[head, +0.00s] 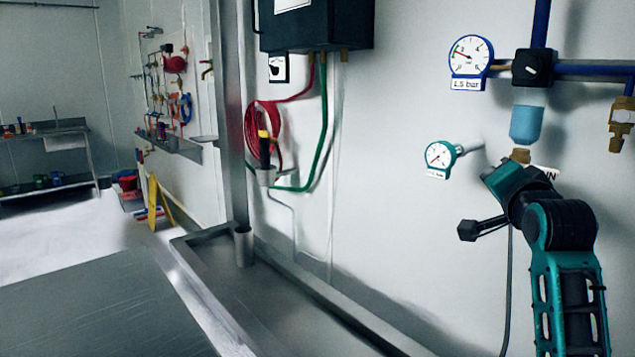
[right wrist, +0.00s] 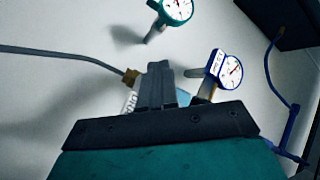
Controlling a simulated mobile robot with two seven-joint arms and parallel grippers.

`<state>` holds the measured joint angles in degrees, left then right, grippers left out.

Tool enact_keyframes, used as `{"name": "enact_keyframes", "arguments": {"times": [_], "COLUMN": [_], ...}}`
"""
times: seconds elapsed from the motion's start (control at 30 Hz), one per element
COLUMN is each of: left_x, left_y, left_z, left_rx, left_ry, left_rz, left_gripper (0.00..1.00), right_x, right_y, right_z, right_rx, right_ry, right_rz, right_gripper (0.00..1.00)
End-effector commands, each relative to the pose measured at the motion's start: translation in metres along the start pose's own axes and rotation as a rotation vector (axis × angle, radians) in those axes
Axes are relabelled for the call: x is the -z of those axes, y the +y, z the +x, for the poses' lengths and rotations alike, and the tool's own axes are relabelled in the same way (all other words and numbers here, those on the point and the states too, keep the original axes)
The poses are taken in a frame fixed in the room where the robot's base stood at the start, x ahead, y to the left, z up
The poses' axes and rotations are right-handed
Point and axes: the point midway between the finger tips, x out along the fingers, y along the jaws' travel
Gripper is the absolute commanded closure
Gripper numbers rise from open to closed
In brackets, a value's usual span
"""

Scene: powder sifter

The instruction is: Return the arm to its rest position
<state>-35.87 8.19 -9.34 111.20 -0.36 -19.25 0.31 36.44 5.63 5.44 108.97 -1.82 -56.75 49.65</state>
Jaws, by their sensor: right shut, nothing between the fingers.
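My right arm (head: 567,290), teal and black, rises from the bottom right in the head view. Its hand is near the wall, just below a light blue filter bowl (head: 526,124) with a brass fitting (head: 520,155) under it. In the right wrist view my right gripper (right wrist: 158,70) is shut and empty, its dark fingers together. A brass fitting (right wrist: 131,76) with a grey pipe appears just left of the fingertips, and a bit of light blue shows behind them. Whether the fingers touch anything I cannot tell. A white label (head: 546,172) is partly covered by the hand. My left gripper is not in view.
A blue-rimmed gauge (head: 470,57) and a teal gauge (head: 440,154) stick out from the wall near the hand. Blue pipes (head: 592,69) run at upper right. A dark box (head: 316,24) with red and green hoses hangs left. A metal bench (head: 110,310) is lower left.

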Motion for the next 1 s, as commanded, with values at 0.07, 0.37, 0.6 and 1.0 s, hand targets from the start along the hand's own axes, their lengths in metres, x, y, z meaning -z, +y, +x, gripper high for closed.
{"name": "enact_keyframes", "arguments": {"times": [0.07, 0.37, 0.6, 1.0], "left_x": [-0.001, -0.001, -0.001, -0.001], "left_y": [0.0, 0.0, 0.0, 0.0], "left_z": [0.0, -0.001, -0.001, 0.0], "left_rx": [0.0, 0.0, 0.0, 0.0], "left_ry": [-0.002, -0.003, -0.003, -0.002], "left_rz": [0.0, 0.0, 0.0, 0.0], "left_gripper": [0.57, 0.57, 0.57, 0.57], "right_x": [-0.048, -0.202, -0.303, -0.372], "right_y": [0.037, 0.155, 0.235, 0.286], "right_z": [-0.004, -0.068, -0.171, -0.305], "right_rx": [-0.029, -0.046, 0.002, 0.096], "right_ry": [-0.061, -0.293, -0.499, -0.693], "right_rz": [-0.112, -0.493, -0.739, -0.926], "right_gripper": [1.0, 1.0, 1.0, 1.0]}}
